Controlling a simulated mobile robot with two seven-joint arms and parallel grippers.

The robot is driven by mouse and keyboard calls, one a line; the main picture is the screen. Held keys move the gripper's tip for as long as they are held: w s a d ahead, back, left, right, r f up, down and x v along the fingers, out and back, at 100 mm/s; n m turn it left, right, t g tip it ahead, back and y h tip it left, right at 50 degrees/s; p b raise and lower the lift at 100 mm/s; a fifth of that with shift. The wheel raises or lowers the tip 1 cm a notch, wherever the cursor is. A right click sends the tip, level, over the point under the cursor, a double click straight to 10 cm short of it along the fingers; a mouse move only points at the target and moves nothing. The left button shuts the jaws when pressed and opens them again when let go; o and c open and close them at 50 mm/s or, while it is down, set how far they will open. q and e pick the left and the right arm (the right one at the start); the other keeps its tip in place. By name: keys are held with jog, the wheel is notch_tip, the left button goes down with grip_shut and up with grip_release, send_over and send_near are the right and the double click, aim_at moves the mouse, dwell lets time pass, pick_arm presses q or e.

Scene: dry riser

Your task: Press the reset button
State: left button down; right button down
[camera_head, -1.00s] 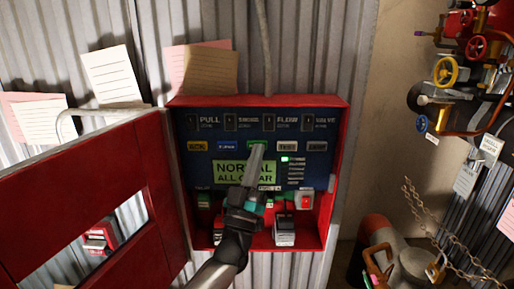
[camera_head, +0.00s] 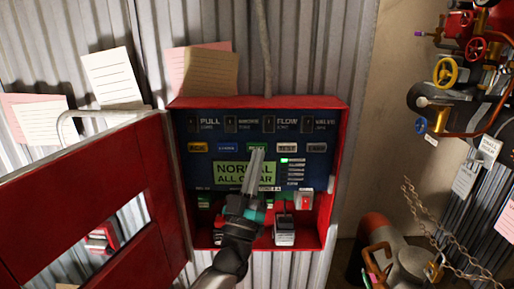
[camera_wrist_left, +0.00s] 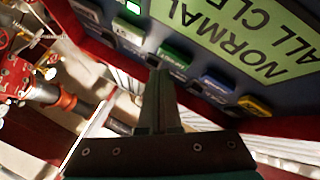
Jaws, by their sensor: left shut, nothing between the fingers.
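A row of coloured buttons crosses the dark blue panel (camera_head: 195,175) inside the open red box. The green button (camera_head: 257,143) is in the middle of the row; its small label is too blurred to read, so I cannot confirm which button is reset. My left gripper (camera_head: 257,151) is shut and empty, its fingertips just below the green button. In the left wrist view, the shut fingertips (camera_wrist_left: 159,72) are close beside the green button (camera_wrist_left: 175,53); I cannot tell whether they touch. My right gripper is not in view.
The green "NORMAL ALL CLEAR" display (camera_head: 230,173) is partly covered by my gripper. The red box door (camera_head: 80,170) stands open at left. A red-and-white switch (camera_head: 304,200) is at lower right. Pipes and valve wheels (camera_head: 446,71) are further right.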

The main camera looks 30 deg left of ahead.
pick_arm(q)
jog(key=s+d, duration=0.1)
jog(key=s+p, duration=0.1)
jog(key=s, duration=0.1)
jog(key=s+d+p, duration=0.1)
jog(key=shift+s+d, duration=0.15)
jog(key=shift+d, duration=0.2)
dwell(0.7)
